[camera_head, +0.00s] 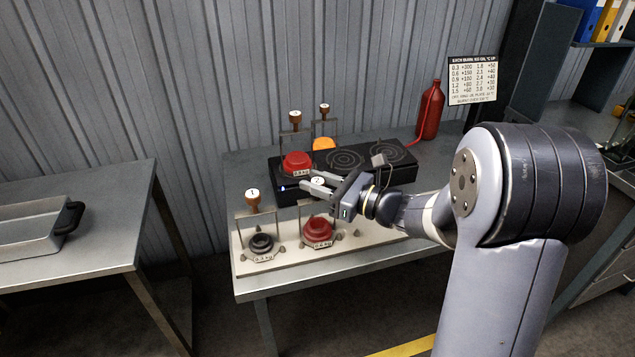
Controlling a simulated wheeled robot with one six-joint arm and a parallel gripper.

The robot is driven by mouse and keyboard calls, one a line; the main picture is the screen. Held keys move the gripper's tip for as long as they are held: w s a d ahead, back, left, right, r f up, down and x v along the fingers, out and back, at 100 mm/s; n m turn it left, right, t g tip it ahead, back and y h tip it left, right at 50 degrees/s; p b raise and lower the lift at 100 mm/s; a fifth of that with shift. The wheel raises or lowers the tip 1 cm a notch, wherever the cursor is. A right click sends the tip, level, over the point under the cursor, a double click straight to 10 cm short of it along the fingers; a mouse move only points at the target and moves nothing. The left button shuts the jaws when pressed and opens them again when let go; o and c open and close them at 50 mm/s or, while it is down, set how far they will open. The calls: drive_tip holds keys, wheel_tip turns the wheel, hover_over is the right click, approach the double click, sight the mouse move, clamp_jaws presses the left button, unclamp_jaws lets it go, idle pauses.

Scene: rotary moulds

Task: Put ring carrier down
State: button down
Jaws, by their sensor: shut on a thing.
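My gripper (316,184) is shut on the knob, marked 2, at the top of a ring carrier (302,212) with a thin metal frame. A red ring-shaped mould (317,230) with a 0.6 kg tag sits at the foot of this frame, over the pale rack (285,258). The carrier looks upright. I cannot tell whether it touches the rack. To its left, a second carrier (252,201), its knob marked 1, stands on the rack with a dark mould (261,243) tagged 0.3 kg.
Behind my gripper is a black hotplate unit (346,160). A red mould (297,161) and an orange piece (324,144) are at its left, with two more knobbed carriers. A red extinguisher-like bottle (430,112) stands behind. A metal tray (30,228) lies on the left table.

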drive_tip(key=shift+f, duration=0.1)
drive_tip(key=c, duration=1.1)
unclamp_jaws()
drive_tip(key=shift+r, duration=0.25)
drive_tip(key=b+v, duration=0.1)
drive_tip(key=v, duration=1.1)
